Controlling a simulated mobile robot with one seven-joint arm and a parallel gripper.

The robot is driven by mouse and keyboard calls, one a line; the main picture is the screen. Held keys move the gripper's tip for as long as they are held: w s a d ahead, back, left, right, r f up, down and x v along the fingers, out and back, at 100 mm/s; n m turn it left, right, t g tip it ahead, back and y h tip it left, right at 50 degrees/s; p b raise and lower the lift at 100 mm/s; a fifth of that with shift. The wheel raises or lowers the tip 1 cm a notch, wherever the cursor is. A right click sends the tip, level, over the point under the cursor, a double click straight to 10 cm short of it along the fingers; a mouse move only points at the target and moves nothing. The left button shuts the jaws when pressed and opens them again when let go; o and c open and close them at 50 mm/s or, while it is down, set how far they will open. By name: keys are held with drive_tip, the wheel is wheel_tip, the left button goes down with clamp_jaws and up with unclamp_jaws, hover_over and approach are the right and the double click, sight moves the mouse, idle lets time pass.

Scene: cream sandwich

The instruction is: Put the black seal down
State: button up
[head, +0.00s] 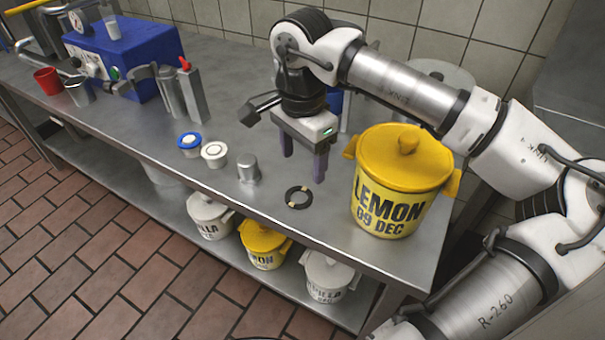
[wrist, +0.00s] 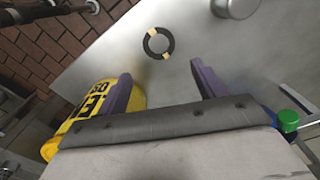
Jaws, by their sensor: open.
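The black seal (head: 299,197) is a dark ring with two pale yellow marks. It lies flat on the steel table (head: 222,213), near the front edge and left of the big yellow lemon tub. My gripper (head: 303,168) is above the table, behind the seal, with its purple fingers apart and nothing between them. In the wrist view, the seal (wrist: 158,43) lies on the bare steel beyond the open fingertips (wrist: 160,70), apart from them.
The yellow lemon tub (head: 388,202) stands close to the right of my gripper. More tubs (head: 263,246) sit on the lower shelf.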

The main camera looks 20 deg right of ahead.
drive_tip(key=shift+r, duration=2.25)
